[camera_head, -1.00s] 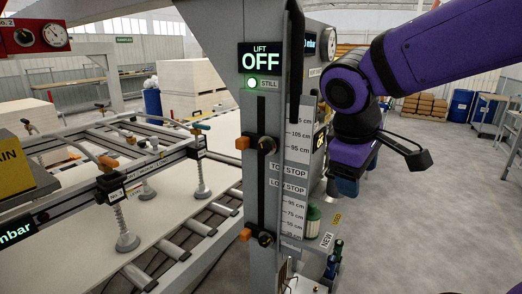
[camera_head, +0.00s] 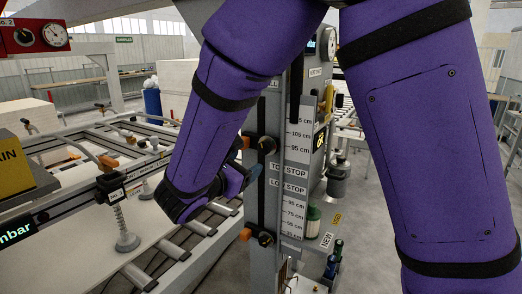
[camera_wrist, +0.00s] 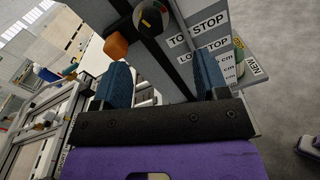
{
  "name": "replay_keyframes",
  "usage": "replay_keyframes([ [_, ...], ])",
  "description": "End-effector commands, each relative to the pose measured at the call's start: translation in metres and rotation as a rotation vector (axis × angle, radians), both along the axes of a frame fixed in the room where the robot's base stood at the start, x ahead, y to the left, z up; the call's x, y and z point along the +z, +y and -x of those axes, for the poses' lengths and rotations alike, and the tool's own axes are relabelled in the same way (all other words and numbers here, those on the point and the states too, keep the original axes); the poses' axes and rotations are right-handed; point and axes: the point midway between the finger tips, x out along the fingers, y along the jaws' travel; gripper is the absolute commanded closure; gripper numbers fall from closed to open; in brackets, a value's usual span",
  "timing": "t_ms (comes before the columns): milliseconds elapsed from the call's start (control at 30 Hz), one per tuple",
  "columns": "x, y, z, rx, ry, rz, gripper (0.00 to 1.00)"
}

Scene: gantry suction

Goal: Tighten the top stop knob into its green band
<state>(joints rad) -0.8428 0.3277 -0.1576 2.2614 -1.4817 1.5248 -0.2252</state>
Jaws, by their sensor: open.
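The top stop knob (camera_head: 266,144) is a round dark knob on the front of the grey column, with an orange block (camera_head: 245,142) on its left. In the wrist view the knob (camera_wrist: 150,18) is at the top edge, partly cut off, with small coloured marks on its face; I cannot tell whether its pointer is in the green band. My gripper (camera_wrist: 161,70) is open, its two blue fingers apart with nothing held. In the head view my gripper (camera_head: 250,174) is just below the knob, partly hidden by my arm. The fingers are short of the knob.
The low stop knob (camera_head: 265,238) is lower on the same column, beside a height scale (camera_head: 293,212). A roller table (camera_head: 200,228) with a suction frame lies to the left. A green-and-white jar (camera_head: 312,222) and dark bottles (camera_head: 334,258) stand on shelves at the right.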

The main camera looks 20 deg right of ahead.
Motion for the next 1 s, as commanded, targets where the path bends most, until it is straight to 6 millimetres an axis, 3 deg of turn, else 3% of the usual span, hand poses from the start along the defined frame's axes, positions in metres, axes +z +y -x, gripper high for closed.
replay_keyframes([
  [100,-0.003,0.011,-0.004,0.036,-0.002,0.040,0.33],
  [233,-0.003,0.007,-0.009,0.039,-0.004,0.047,0.33],
  [700,-0.003,-0.053,-0.056,0.037,-0.003,0.044,0.33],
  [1000,-0.003,-0.071,-0.071,0.038,-0.003,0.043,0.33],
])
